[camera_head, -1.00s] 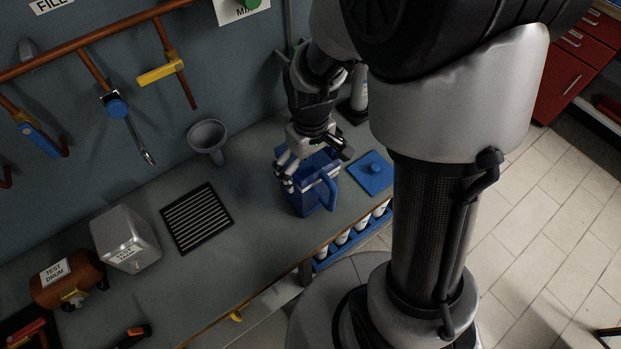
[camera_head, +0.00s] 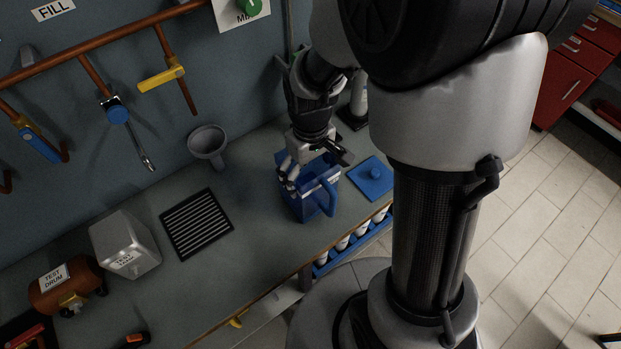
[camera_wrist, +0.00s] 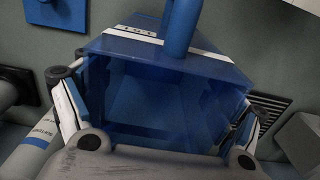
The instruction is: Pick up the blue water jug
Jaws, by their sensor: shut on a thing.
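The blue water jug (camera_head: 303,203) stands on the grey counter in the head view, with its handle on the right side. It looks upright and open at the top. In the wrist view the jug (camera_wrist: 165,62) fills the middle, with a white marked band and the handle at the top. My gripper (camera_head: 308,165) is at the jug's upper part. In the wrist view its two fingers (camera_wrist: 160,125) lie against the jug's left and right sides, shut on it. Whether the jug's base touches the counter is hard to tell.
A blue lid (camera_head: 371,178) lies right of the jug. A black drain grate (camera_head: 197,224), a grey funnel (camera_head: 207,142), a metal container (camera_head: 125,244) and a test drum (camera_head: 66,284) are to the left. White bottles (camera_head: 342,243) sit in a blue rack below the counter edge.

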